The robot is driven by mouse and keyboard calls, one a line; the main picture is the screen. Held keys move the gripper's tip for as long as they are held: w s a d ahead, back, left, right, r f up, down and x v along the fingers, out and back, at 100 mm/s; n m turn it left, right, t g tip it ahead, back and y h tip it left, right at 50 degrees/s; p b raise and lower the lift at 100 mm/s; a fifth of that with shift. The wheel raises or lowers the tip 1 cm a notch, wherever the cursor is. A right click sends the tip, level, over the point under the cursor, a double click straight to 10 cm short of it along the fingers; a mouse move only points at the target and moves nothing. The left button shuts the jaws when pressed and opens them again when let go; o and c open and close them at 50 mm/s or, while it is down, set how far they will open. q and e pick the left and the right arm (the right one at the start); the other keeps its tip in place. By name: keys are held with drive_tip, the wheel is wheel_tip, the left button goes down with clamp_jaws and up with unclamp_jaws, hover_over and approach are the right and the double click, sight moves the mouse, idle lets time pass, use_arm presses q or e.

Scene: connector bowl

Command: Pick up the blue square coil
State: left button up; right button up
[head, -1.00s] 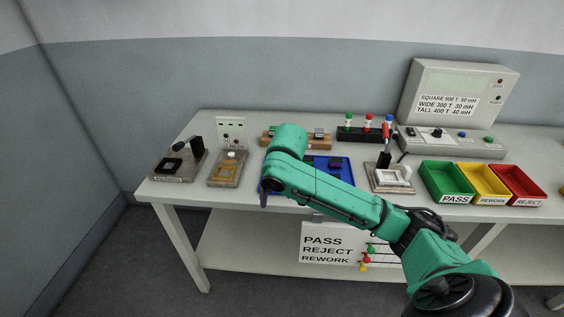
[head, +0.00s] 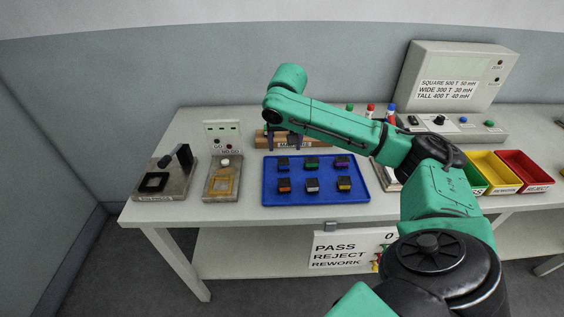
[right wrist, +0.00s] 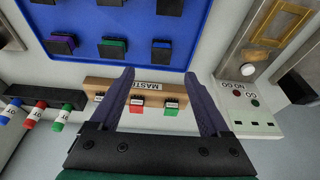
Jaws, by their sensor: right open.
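The blue square coil (head: 283,164) sits at the back left of the blue tray (head: 318,200), among several dark coils with coloured bands. In the right wrist view the blue coil (right wrist: 161,50) lies just beyond the gap between the fingers, near the tray edge. My right gripper (head: 285,142) is open and empty, over the wooden MASTERS block behind the coil. It also shows in the right wrist view (right wrist: 159,75), with its two purple fingers apart and the block's pieces between them. My left gripper is not in view.
The wooden block (right wrist: 110,85) holds a few small coloured pieces under my right gripper. A GO/NO GO box (head: 222,134) and two fixtures stand left of the tray. Yellow (head: 493,168) and red bins are at the right. My right arm covers part of the table's right side.

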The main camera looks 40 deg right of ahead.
sight(284, 161)
drive_tip(key=p+x, duration=0.1)
drive_tip(key=x, duration=0.7)
drive_tip(key=shift+a, duration=0.1)
drive_tip(key=shift+f, duration=0.25)
drive_tip(key=shift+w+f, duration=0.1)
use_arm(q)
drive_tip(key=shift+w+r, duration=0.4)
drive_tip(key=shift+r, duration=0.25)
use_arm(e)
clamp_jaws()
